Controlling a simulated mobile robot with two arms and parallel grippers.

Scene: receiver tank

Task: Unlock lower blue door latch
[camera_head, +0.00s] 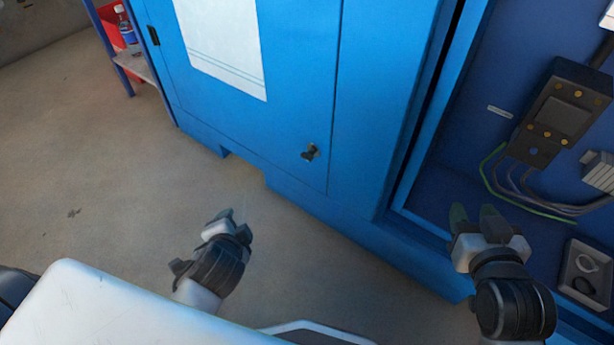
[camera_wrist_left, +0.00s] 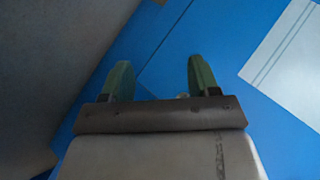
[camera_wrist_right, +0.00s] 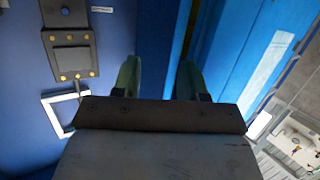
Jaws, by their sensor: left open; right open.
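The blue door (camera_head: 290,90) is shut, with a small dark latch (camera_head: 310,152) with a brassy part low near its right edge. My left gripper (camera_head: 226,216) is below and to the left of the latch in the head view, apart from the door. In the left wrist view its two green fingers (camera_wrist_left: 157,80) are spread and empty, with the blue door beyond. My right gripper (camera_head: 476,216) is open and empty in front of the open cabinet bay at the right. In the right wrist view its fingers (camera_wrist_right: 160,78) are apart with nothing between them.
The open bay holds a dark electrical box (camera_head: 560,112) with cables and a grey tray (camera_head: 587,272). A white sheet (camera_head: 222,45) is on the door. A shelf (camera_head: 135,65) with a bottle (camera_head: 127,30) stands at the upper left.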

